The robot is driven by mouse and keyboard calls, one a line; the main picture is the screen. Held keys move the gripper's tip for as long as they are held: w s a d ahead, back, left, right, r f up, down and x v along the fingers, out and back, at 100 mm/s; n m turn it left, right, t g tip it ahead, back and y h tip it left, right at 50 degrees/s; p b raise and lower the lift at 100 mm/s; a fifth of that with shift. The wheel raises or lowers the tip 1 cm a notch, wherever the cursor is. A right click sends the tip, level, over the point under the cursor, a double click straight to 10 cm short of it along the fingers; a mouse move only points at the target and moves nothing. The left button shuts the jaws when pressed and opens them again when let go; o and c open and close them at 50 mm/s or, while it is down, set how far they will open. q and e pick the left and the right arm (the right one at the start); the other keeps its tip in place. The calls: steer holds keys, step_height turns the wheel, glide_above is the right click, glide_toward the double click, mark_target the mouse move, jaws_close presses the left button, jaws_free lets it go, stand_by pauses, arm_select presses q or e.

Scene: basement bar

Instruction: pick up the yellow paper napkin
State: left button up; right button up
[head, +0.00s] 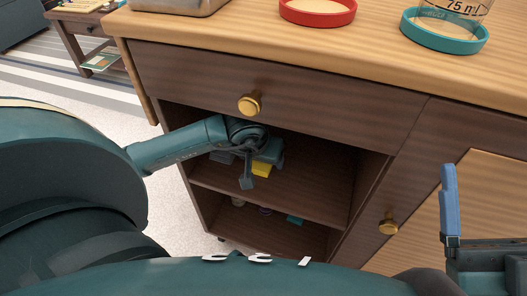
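A small yellow item (262,170), which looks like the yellow paper napkin, shows on the upper open shelf of the wooden cabinet. It is partly hidden by my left gripper (257,168), which reaches into that shelf from the left. One dark finger hangs in front and to the left of the yellow item. I cannot tell whether the gripper touches it or how far its fingers are apart. My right gripper (451,200) is at the right edge, with one blue finger pointing up in front of the cabinet door, away from the shelf.
The shelf board (310,200) has bare room to the right. Small items, including a teal one (295,219), lie on the lower shelf. A closed drawer with a brass knob (249,104) is above. A red ring (318,12) and teal ring (445,36) are on top.

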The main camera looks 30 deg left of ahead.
arm_select(q)
steer(key=c, duration=1)
steer(key=shift+r, duration=0.1)
